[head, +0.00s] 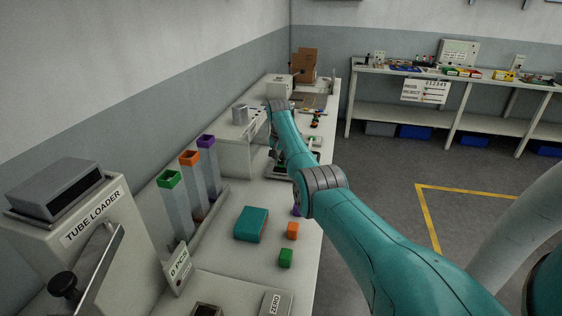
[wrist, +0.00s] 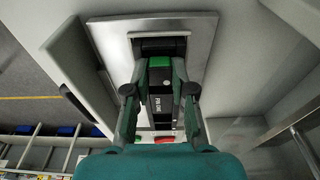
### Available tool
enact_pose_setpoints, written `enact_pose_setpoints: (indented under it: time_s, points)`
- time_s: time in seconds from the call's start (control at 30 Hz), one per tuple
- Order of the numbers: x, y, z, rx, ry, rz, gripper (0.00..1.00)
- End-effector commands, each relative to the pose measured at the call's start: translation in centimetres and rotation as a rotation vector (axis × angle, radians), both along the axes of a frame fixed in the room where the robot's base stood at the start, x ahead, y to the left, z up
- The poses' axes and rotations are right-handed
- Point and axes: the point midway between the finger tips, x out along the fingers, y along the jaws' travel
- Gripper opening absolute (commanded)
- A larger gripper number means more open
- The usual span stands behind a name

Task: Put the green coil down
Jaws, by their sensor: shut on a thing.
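In the wrist view my gripper (wrist: 160,78) is shut, with one finger on each side of a dark block with a green end, which I take as the green coil (wrist: 159,62). Pale lettering runs along the coil's dark face. The coil's green end is close to a dark slot in a bright metal plate (wrist: 204,38). I cannot tell whether the coil touches the plate. In the head view my arm hides the gripper and the coil.
Coloured-top tubes (head: 172,205) and the tube loader (head: 85,235) stand at left. A rear shelf (head: 450,82) carries boxes.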

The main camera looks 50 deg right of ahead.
Motion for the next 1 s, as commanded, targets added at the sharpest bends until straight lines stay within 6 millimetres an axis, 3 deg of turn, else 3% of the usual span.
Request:
enact_pose_setpoints:
  time_s: [0.27, 0.3, 0.4, 0.77, 1.0]
  points:
    - [0.0, 0.0, -0.2, -0.001, 0.000, 0.000, 0.00]
    - [0.0, 0.0, -0.2, -0.001, -0.001, 0.000, 0.29]
    - [0.0, 0.0, -0.2, -0.001, 0.000, 0.000, 0.49]
    - [0.0, 0.0, 0.2, -0.001, -0.001, 0.000, 0.49]
    - [-0.1, 0.4, 3.6, -0.003, -0.005, 0.000, 0.49]
